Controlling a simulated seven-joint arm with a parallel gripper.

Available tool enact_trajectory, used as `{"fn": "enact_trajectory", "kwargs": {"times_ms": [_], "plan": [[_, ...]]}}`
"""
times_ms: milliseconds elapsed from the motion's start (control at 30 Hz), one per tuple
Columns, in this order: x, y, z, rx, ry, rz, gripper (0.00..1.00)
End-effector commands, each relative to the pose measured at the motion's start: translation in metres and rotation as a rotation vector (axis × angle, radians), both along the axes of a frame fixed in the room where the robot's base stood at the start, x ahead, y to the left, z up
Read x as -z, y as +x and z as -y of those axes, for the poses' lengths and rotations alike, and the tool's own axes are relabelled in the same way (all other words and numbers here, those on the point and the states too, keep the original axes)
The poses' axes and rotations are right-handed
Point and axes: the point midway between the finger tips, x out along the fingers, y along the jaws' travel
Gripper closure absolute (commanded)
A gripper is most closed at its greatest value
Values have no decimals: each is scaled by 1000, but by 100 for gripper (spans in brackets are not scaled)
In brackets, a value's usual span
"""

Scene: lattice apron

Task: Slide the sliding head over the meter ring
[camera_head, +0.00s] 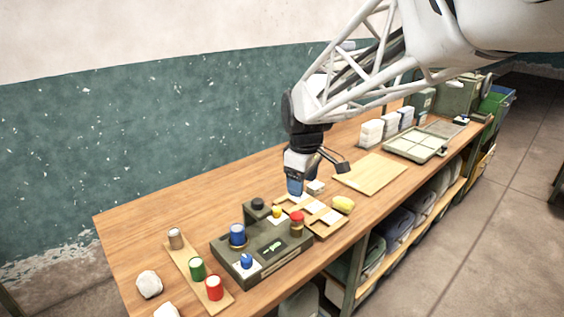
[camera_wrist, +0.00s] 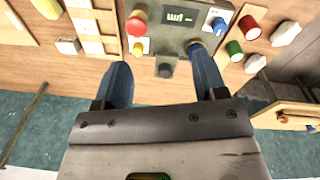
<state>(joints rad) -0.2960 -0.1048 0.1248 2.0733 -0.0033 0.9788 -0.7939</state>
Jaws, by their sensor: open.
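A dark green console (camera_head: 262,262) stands on the bench and also shows in the wrist view (camera_wrist: 165,43). It carries a small display (camera_head: 271,247), a red button (camera_head: 297,217), a yellow knob (camera_head: 276,211), a blue knob (camera_head: 246,260) and a blue cylinder (camera_head: 237,231) with a brass band at its foot. I cannot tell which part is the sliding head or the meter ring. My gripper (camera_head: 296,190) is open and empty, behind the console; its right finger overlaps the cylinder in the wrist view.
Wooden trays (camera_head: 329,227) with white tiles and a yellow lump (camera_head: 343,204) lie right of the console. A board with a green can (camera_head: 197,269) and red can (camera_head: 214,288) lies left, near white lumps (camera_head: 149,284). The bench behind the console is mostly bare.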

Motion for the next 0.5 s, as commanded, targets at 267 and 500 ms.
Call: {"fn": "enact_trajectory", "kwargs": {"times_ms": [267,500], "plan": [[24,49,-61,-232,-19,-31,35],[45,80,-107,-401,-30,-53,35]]}}
